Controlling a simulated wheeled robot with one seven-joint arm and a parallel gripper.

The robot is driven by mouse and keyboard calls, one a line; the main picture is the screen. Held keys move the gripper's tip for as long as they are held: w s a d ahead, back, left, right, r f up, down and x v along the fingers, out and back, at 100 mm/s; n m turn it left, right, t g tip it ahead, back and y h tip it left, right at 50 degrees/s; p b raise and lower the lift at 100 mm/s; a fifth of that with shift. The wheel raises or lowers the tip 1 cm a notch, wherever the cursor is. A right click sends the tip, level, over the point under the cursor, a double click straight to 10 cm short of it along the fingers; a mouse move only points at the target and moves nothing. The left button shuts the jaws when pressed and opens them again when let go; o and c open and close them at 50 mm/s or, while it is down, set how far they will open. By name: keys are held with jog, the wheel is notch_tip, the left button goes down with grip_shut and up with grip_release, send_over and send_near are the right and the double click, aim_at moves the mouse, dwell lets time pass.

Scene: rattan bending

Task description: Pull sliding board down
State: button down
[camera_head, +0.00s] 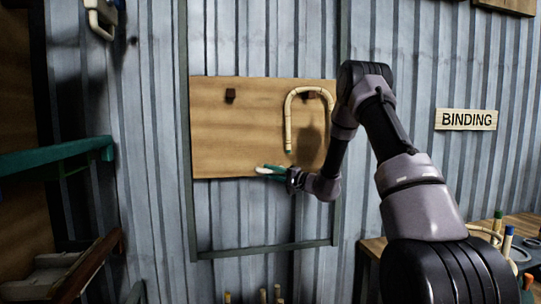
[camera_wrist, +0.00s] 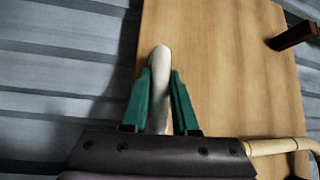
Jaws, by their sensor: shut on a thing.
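The sliding board (camera_head: 230,125) is a light wooden panel on the corrugated wall, set between dark vertical rails. It fills the upper part of the frame, with open wall below its lower edge. My gripper (camera_head: 268,170) is at the board's lower edge, near its middle. In the wrist view, the green fingers of my gripper (camera_wrist: 162,95) are shut on a pale rounded bar (camera_wrist: 161,65) that looks like the board's handle. The board (camera_wrist: 220,70) lies behind it. The bar's attachment is hidden by my gripper.
A bent rattan piece (camera_head: 288,120) hangs on the board's right part. A dark peg (camera_head: 230,95) is at its upper left. The frame's bottom bar (camera_head: 262,249) lies below. A green-ended shelf arm (camera_head: 60,153) juts from the left; a workbench (camera_head: 525,225) stands at right.

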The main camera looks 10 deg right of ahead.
jog(key=shift+f, duration=1.25)
jog(key=c, duration=0.7)
grip_release()
jog(key=shift+w, duration=0.1)
jog(key=v, duration=1)
jog(key=shift+s+d, duration=0.25)
jog(key=shift+d, duration=0.05)
